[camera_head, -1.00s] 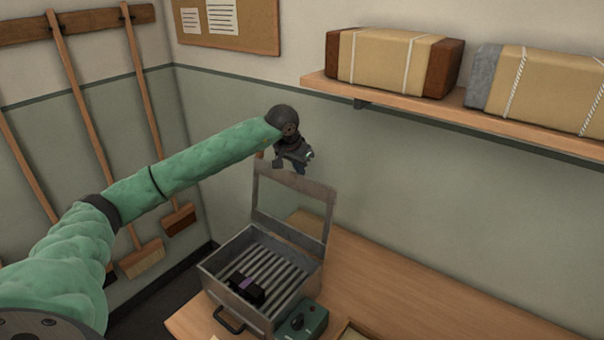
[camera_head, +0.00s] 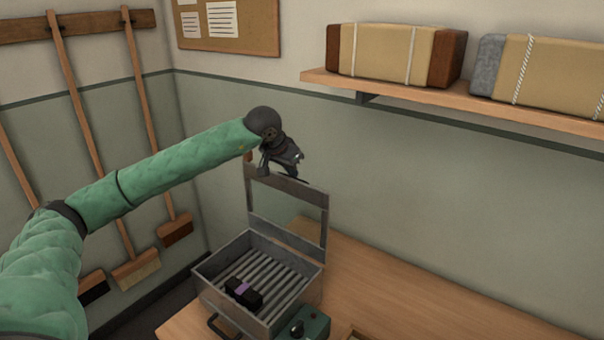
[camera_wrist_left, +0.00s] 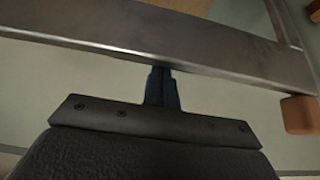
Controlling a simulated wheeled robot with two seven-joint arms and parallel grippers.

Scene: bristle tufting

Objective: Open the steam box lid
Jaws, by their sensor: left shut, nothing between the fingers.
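The steam box (camera_head: 208,290) is a grey metal box on the wooden table, with slats inside. Its framed lid (camera_head: 324,215) stands upright at the back, so the box is open. A black object with a purple band (camera_head: 243,291) lies on the slats. My left gripper (camera_head: 292,172) is at the lid's top edge, shut and empty. In the left wrist view its closed fingers (camera_wrist_left: 161,88) reach the lid's metal frame bar (camera_wrist_left: 150,42); whether they touch it I cannot tell. My right gripper is not in view.
A green control unit with a knob (camera_head: 312,324) sits at the box's right side. A shelf (camera_head: 400,97) with wrapped blocks is above. Brooms (camera_head: 150,130) hang on the left wall.

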